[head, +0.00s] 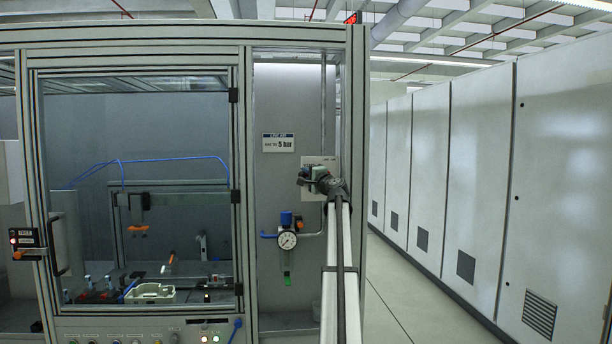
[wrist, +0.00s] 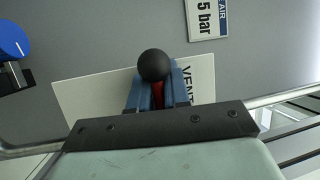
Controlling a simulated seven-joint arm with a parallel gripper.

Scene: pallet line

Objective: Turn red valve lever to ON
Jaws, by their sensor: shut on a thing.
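The red valve lever (wrist: 158,96) shows as a narrow red strip in the wrist view, with a round black knob (wrist: 153,64) at its end. My gripper (wrist: 158,84) is shut on the lever, one blue finger on each side, just below the knob. Behind it is a pale valve plate (wrist: 90,95) with the word VENT beside the right finger. No ON mark is readable, and the valve body is hidden behind my gripper. In the head view my gripper (head: 306,178) is at the plate (head: 319,161), and the lever cannot be made out.
A pressure gauge (head: 286,240) with a blue-topped regulator (head: 286,218) hangs below left of the valve. A "5 bar" sign (head: 278,143) is above left. A frame post (head: 357,200) stands close on the right. A glazed cabinet door (head: 140,190) is at left; an aisle is at right.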

